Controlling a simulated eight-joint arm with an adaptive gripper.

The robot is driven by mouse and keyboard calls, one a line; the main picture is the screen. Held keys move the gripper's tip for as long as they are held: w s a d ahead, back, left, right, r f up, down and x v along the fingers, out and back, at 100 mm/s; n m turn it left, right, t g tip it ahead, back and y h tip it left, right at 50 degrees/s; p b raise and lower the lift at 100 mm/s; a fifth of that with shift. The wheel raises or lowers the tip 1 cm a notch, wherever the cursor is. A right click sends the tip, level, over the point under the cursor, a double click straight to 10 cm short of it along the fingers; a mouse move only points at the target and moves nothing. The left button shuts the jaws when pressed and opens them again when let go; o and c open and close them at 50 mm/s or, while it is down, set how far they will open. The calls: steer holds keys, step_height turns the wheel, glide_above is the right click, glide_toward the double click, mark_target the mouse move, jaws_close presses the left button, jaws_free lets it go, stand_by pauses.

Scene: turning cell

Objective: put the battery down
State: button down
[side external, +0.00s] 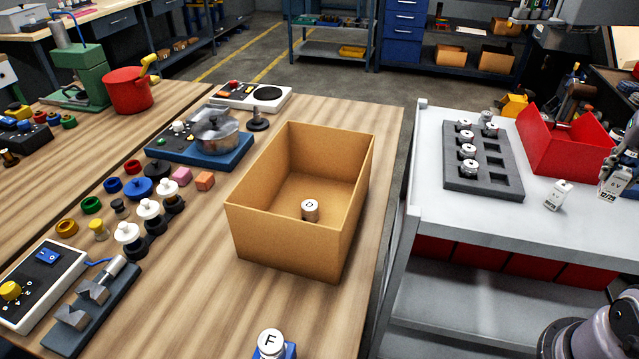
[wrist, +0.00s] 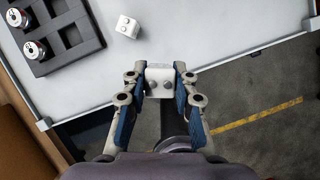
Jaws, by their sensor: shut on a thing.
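My gripper (wrist: 159,84) is shut on a white 9-volt battery (wrist: 158,74), with its two terminals showing in the wrist view. In the side external view the held battery (side external: 613,182) is at the right edge, and my gripper (side external: 617,172) is partly cut off by the frame. The held battery appears to be above the white cart top (side external: 440,225), near its edge in the wrist view. A second white battery (side external: 559,195) lies on the cart top, and it also shows in the wrist view (wrist: 127,26).
A dark grey tray (side external: 511,176) with several metal parts in its pockets and a red bin (side external: 566,150) stand on the cart. The cart's front strip looks clear.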

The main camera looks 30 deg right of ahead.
steer(key=shift+s+a+f, duration=0.1)
steer(key=shift+s+f, duration=0.05)
steer(key=shift+s, duration=0.05)
steer(key=shift+w+a+f, duration=0.15)
steer(key=shift+w+f, duration=0.05)
steer(key=shift+w+a+f, duration=0.85)
steer(key=shift+w+f, duration=0.8)
steer(key=shift+f, duration=0.1)
steer(key=shift+w+a+f, duration=0.8)
steer(key=shift+w+f, duration=0.8)
steer(key=shift+f, duration=0.2)
steer(key=shift+w+a+f, duration=0.85)
steer(key=shift+w+f, duration=0.8)
steer(key=shift+f, duration=0.1)
steer(key=shift+f, duration=0.1)
steer(key=c, duration=1.1)
jaws_free()
steer(key=shift+o, duration=0.2)
